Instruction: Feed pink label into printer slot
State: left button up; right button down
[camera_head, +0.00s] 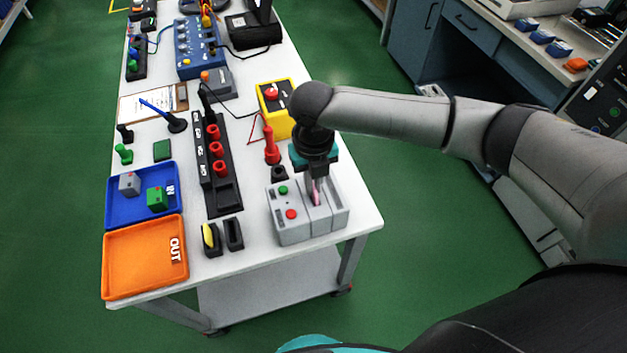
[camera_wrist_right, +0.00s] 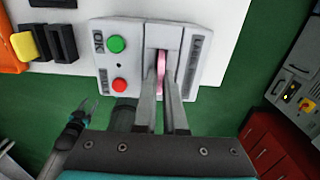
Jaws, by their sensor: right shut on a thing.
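The grey printer (camera_head: 290,226) stands at the front right corner of the white table, with a green and a red button on its left part. It also shows in the right wrist view (camera_wrist_right: 109,66). My right gripper (camera_head: 315,186) points down over its slot and is shut on the pink label (camera_wrist_right: 162,64). The label stands on edge between the fingers, in line with the slot. The fingers hide part of it, and I cannot tell how deep it sits. My left gripper (camera_wrist_right: 88,106) shows small beyond the table edge in the right wrist view, fingers apart and empty.
Left of the printer are two black holders (camera_head: 233,235) and a black rack (camera_head: 222,192) with red parts. An orange OUT tray (camera_head: 130,262) and a blue IN tray (camera_head: 113,208) lie further left. A yellow emergency-stop box (camera_head: 270,112) stands behind.

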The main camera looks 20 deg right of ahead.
jog(key=shift+f, duration=0.6)
jog(key=c, duration=0.9)
grip_release()
notch_tip(320, 180, up, 15)
jog(key=shift+r+p, duration=0.2)
jog(key=shift+p, duration=0.3)
